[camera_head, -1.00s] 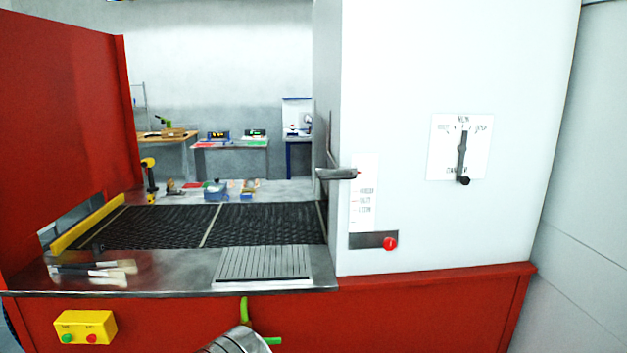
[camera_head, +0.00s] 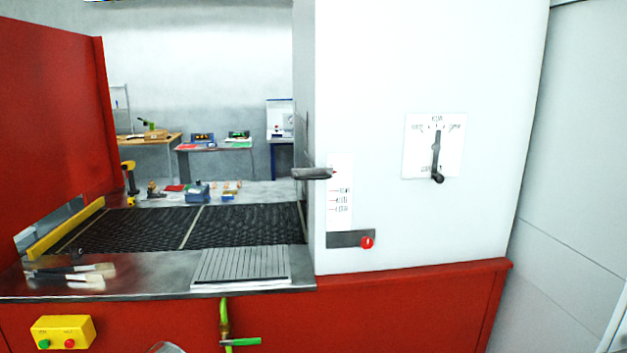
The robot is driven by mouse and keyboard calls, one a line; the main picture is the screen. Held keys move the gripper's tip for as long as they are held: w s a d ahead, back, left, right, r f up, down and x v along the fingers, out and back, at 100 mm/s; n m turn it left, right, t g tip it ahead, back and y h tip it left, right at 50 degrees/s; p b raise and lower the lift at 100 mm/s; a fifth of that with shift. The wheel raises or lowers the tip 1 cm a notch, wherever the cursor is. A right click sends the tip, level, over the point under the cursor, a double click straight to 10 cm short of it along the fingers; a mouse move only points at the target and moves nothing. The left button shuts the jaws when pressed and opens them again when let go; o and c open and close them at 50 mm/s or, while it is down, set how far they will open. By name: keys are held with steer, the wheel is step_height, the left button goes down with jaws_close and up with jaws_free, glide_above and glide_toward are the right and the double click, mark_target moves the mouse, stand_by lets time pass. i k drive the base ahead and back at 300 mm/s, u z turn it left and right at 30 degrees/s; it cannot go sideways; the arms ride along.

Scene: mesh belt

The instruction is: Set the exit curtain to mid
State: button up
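The tall white housing (camera_head: 375,80) stands at the right end of the belt. A grey horizontal handle (camera_head: 312,173) sticks out at its left edge, level with the top of a narrow white scale label (camera_head: 340,205). Small red marks and text run down the label, too small to read surely. I cannot make out the curtain itself; the housing's opening is seen edge-on. My gripper is not in view. Only a small grey rounded piece, probably of my arm, shows at the bottom edge, well below and left of the handle.
A red knob (camera_head: 367,242) sits on a dark bar (camera_head: 343,240) below the label. A dial with a black lever (camera_head: 437,157) is further right. A green-handled valve (camera_head: 240,341) and yellow button box (camera_head: 62,332) are on the red front. A grille (camera_head: 240,265) and brushes (camera_head: 70,272) lie on the ledge.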

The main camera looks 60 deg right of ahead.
mark_target(303, 174)
steer(key=u, duration=0.05)
steer(key=k, duration=1)
steer(key=z, duration=0.65)
steer(key=i, duration=1)
steer(key=z, duration=0.05)
